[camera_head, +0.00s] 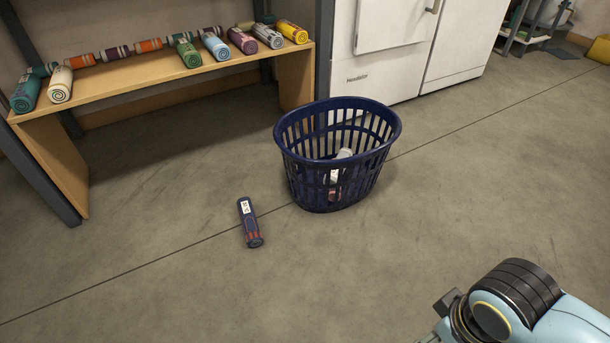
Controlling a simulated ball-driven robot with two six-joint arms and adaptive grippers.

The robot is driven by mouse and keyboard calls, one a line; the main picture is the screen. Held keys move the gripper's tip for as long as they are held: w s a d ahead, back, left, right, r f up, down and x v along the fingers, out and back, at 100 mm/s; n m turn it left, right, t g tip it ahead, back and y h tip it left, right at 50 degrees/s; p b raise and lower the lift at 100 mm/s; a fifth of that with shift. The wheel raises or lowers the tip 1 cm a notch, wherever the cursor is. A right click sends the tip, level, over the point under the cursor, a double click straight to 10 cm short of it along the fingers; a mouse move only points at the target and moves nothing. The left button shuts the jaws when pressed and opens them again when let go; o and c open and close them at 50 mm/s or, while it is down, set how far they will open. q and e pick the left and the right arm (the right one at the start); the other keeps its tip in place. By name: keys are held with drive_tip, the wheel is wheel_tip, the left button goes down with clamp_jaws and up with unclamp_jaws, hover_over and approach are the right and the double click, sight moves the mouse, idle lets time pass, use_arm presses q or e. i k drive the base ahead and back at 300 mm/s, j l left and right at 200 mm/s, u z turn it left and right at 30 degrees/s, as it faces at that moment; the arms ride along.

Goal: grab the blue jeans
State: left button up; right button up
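No blue jeans are clearly recognisable. A dark blue rolled item (249,222) with a white label and red stripes near one end lies on the floor, left of the laundry basket; I cannot tell whether it is the jeans. The dark blue slatted basket (337,187) stands upright on the floor and holds a white item (344,154) and other things partly hidden by the slats. My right arm comes in at the bottom right, well away from the roll. Only grey parts at its end show, cut by the lower edge; its fingertips are not visible. My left gripper is out of view.
A wooden shelf (170,88) at the upper left bears several coloured rolls. A white appliance (385,55) stands behind the basket. A rack (525,38) and a yellow object (600,49) are at the far right. Floor in front and to the right is clear.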

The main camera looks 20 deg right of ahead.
sight(254, 238)
drive_tip(key=i+j+z, duration=0.25)
drive_tip(key=i+j, duration=0.15)
drive_tip(key=i, duration=0.3)
drive_tip(key=i+j+z, duration=0.25)
drive_tip(key=i+j, duration=0.25)
drive_tip(key=i, duration=0.2)
